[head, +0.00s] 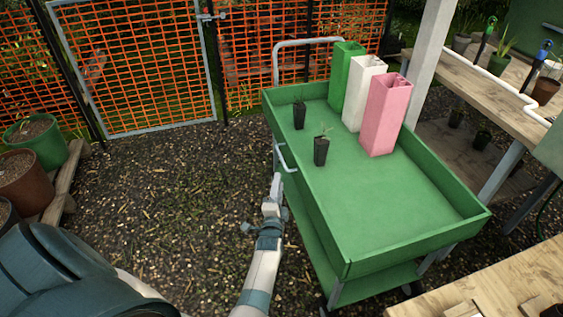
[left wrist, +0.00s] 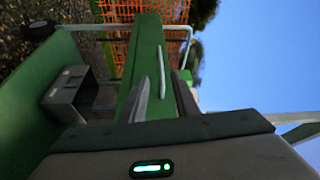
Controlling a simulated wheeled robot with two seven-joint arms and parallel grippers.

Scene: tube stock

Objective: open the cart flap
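The green cart (head: 400,215) stands right of centre in the head view. Its flap (head: 318,215) is the long left side wall, standing upright, with a white bar handle (head: 284,160) on its outer face. In the left wrist view the green flap (left wrist: 147,45) lies ahead, with the pale handle (left wrist: 153,79) in front of the fingers. My left gripper (head: 271,185) is just below and in front of the handle. Its two fingers (left wrist: 162,80) are apart with nothing held between them; contact with the handle cannot be told. My right gripper is not in view.
Green, white and pink square tubes (head: 385,115) stand at the cart's back right. Two small black plant pots (head: 321,152) stand inside near the flap. Wooden benches (head: 500,95) are at the right. The gravel (head: 180,190) left of the cart is clear.

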